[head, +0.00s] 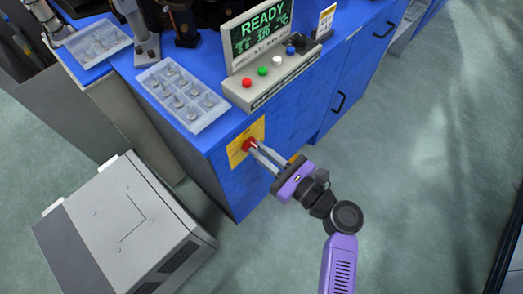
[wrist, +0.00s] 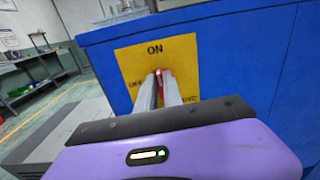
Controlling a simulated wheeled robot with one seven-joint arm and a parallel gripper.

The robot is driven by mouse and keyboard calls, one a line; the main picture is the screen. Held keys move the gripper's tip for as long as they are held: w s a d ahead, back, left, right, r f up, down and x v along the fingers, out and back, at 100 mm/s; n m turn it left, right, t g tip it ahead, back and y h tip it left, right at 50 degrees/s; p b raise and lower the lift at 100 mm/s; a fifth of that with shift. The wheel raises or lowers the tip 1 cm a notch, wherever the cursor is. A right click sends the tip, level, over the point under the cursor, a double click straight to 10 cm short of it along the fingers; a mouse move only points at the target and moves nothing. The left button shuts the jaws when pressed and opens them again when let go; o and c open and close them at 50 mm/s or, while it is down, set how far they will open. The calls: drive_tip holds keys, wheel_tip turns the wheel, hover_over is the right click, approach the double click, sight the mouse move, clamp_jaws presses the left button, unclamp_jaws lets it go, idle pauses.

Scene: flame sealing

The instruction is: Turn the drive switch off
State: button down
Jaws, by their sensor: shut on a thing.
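The drive switch is a red knob (head: 249,145) on a yellow plate (head: 240,156) fixed to the side of the blue bench. In the wrist view the plate (wrist: 183,59) reads "ON" at the top, with a partly hidden "OFF" at the left. My gripper (head: 254,148) reaches the plate from the right. Its two fingers are shut on the red knob (wrist: 160,72), and only a little red shows between the fingertips. The knob's exact angle is mostly hidden by the fingers.
The blue bench (head: 225,178) carries a control panel (head: 270,82) whose screen (head: 261,35) reads "READY", and a clear tray (head: 182,95) of small parts. A grey cabinet (head: 125,232) stands on the floor at the left. The floor right of my arm is clear.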

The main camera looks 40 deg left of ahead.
drive_tip(key=shift+f, duration=0.1)
drive_tip(key=shift+s+f+n+b, duration=0.2)
drive_tip(key=shift+n+b, duration=1.65)
drive_tip(key=shift+n, duration=1.1)
drive_tip(key=shift+s+f+n+b, duration=0.25)
drive_tip(key=shift+n+b, duration=1.55)
drive_tip(key=shift+n, duration=1.1)
drive_tip(key=shift+s+f+n+b, duration=0.2)
drive_tip(key=shift+n+b, duration=1.65)
drive_tip(key=shift+n, duration=1.1)
drive_tip(key=c, duration=1.5)
unclamp_jaws()
drive_tip(key=shift+r, duration=0.1)
